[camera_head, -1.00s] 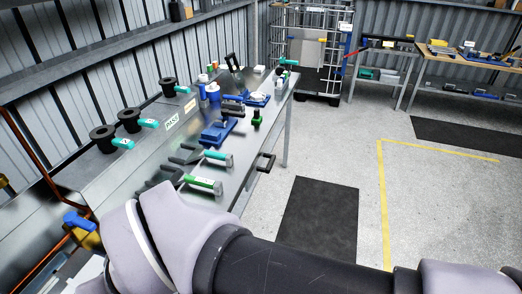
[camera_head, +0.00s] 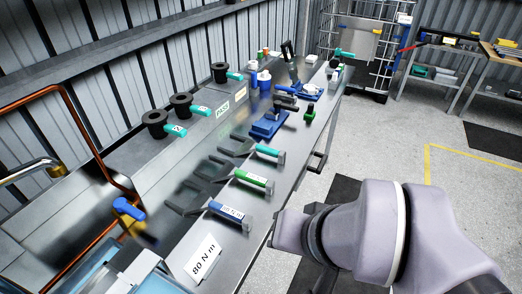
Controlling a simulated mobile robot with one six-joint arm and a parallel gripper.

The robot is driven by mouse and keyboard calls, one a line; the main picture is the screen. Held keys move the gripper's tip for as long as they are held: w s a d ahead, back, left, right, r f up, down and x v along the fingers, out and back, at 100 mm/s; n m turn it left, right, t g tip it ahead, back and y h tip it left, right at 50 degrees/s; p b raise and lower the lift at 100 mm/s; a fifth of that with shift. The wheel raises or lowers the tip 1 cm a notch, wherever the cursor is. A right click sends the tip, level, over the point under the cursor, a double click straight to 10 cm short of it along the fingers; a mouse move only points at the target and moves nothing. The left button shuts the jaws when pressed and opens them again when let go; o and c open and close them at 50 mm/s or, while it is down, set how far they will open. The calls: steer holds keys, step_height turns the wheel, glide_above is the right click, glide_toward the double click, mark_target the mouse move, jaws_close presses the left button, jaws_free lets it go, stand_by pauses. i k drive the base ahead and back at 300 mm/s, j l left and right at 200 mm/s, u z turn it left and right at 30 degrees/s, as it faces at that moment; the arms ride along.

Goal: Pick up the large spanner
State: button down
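Three open-ended spanners lie side by side on the steel bench (camera_head: 165,215), dark jaws to the left and coloured handles to the right. The nearest has a blue handle with a white label (camera_head: 229,212) and looks the largest. The middle one has a green handle (camera_head: 252,180). The farthest has a teal handle (camera_head: 266,151). A card reading "80 N m" (camera_head: 202,258) lies in front of the blue one. My pale arm links reach in at the lower right, beside the bench.
Black spools (camera_head: 181,105) with teal handles stand along the back of the bench. A blue vice-like fixture (camera_head: 268,125) sits beyond the spanners. A black handle (camera_head: 317,161) juts from the bench front. An orange pipe (camera_head: 75,118) rises at the left. Open floor lies right.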

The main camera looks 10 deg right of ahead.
mark_target(249, 146)
steer(key=i+l+u, duration=0.65)
steer(key=l, duration=0.3)
steer(key=i+l+u, duration=0.45)
steer(key=l, duration=0.4)
